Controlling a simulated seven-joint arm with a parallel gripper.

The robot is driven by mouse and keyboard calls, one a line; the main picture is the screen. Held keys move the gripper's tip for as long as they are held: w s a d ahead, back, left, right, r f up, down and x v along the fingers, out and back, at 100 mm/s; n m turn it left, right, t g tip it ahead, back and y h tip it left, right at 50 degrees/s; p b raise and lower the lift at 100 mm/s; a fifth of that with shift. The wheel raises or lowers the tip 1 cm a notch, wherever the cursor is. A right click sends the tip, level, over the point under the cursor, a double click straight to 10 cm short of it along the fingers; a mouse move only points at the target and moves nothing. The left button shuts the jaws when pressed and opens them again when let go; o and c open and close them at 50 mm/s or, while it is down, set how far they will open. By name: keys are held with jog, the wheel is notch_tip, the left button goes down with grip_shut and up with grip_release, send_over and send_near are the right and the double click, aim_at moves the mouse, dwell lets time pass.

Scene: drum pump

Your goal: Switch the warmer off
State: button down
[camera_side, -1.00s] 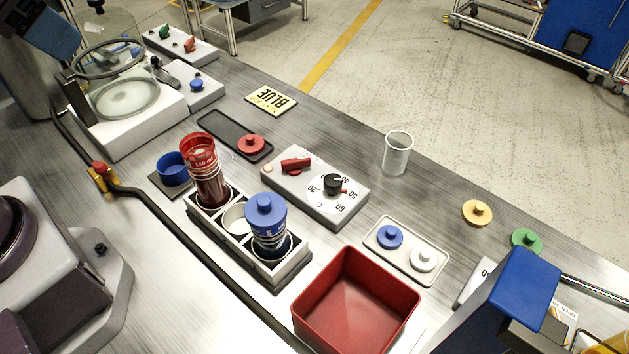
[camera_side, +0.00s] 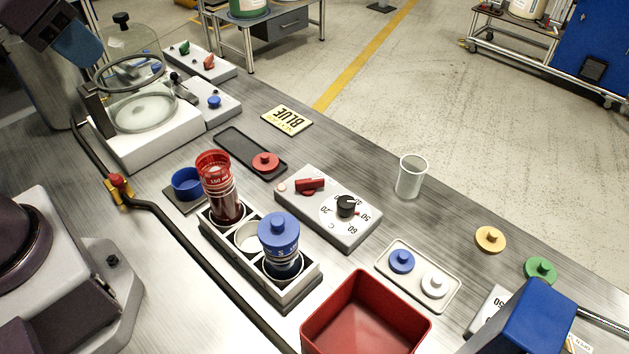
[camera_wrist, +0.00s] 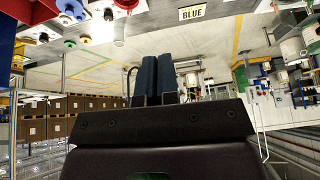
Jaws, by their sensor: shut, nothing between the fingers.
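The warmer is probably the white box (camera_side: 327,222) in the middle of the bench in the side view. It has a black knob (camera_side: 346,205) on a numbered dial, and a red rocker-like switch (camera_side: 311,186) at its upper left end. I cannot tell the switch's state for sure. My gripper (camera_side: 77,47) is at the upper left of the side view, high and far from the warmer, near the glass-covered scale. In the wrist view my gripper (camera_wrist: 157,76) shows two dark blue fingers side by side, shut and empty. The warmer is not clear in the wrist view.
A rack (camera_side: 262,262) with a red-topped and a blue-capped container stands in front of the warmer. A red bin (camera_side: 366,318), a lid tray (camera_side: 450,290) and a clear cup (camera_side: 411,177) are nearby. A black hose (camera_side: 205,270) runs along the bench.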

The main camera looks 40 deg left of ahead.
aim_at(319, 184)
jog(key=w+d+f+m+g+y, duration=0.1)
jog(key=w+d+f+m+y, duration=0.1)
jog(key=w+d+f+m, duration=0.4)
jog(key=w+d+f+m+g+y, duration=0.1)
jog(key=w+d+m+g+y, duration=0.2)
jog(key=w+m, duration=0.45)
jog(key=w+d+f+m+t+y, duration=0.1)
jog(key=d+f+m+t, duration=0.1)
jog(key=d+f+m, duration=0.3)
jog(key=w+d+f+m+t+y, duration=0.1)
jog(key=w+d+f+m, duration=0.1)
jog(key=d+f+m, duration=0.4)
jog(key=d+f, duration=0.4)
jog(key=f, duration=0.1)
jog(key=shift+w+f+t, duration=0.15)
jog(key=shift+w+t, duration=0.15)
jog(key=shift+t, duration=0.1)
jog(key=shift+a, duration=0.1)
jog(key=x, duration=1)
jog(key=shift+a+f, duration=0.1)
jog(key=shift+a, duration=0.2)
jog(key=shift+w+a, duration=0.75)
jog(key=shift+a, duration=0.2)
jog(key=shift+w+a+r, duration=0.2)
jog(key=shift+w+a, duration=0.2)
jog(key=shift+a, duration=0.15)
jog(key=shift+w+n+g+y, duration=0.35)
jog(key=shift+n+g+y, duration=0.35)
jog(key=shift+n, duration=0.45)
